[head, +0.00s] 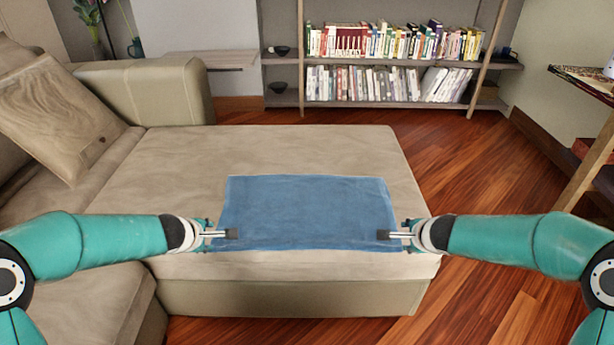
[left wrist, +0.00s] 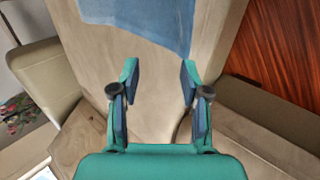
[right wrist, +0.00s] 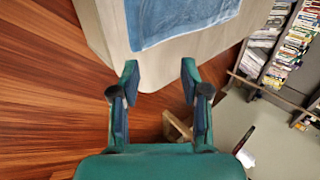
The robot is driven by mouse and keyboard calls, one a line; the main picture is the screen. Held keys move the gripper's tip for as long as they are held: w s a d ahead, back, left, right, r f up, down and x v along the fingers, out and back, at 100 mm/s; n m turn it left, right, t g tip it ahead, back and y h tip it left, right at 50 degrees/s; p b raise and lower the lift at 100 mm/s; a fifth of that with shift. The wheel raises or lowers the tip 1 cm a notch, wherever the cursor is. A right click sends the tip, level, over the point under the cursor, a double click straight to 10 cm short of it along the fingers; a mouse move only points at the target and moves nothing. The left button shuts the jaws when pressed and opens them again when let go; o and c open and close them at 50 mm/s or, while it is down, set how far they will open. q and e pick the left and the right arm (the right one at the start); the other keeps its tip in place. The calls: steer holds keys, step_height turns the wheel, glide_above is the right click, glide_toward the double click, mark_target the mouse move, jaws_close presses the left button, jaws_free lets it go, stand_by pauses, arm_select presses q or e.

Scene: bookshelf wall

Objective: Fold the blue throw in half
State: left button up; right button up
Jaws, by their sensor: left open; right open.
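The blue throw (head: 305,210) lies flat and spread out on the beige sofa seat (head: 260,150), near its front edge. Part of it shows in the left wrist view (left wrist: 150,20) and in the right wrist view (right wrist: 180,18). My left gripper (head: 232,233) is over the throw's near left corner area in the head view, open and empty. My right gripper (head: 383,234) is over the near right corner area, also open and empty. The wrist views show both pairs of fingers apart with nothing between them. Whether the fingertips touch the cloth I cannot tell.
A beige cushion (head: 55,115) leans at the left on the sofa. The sofa's armrest (head: 150,92) stands behind. A bookshelf (head: 390,104) stands at the back. A wooden side shelf (head: 590,150) is at the right. The seat around the throw is clear.

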arm_select(q)
steer(key=v, duration=0.6)
arm_select(e)
steer(key=v, duration=0.6)
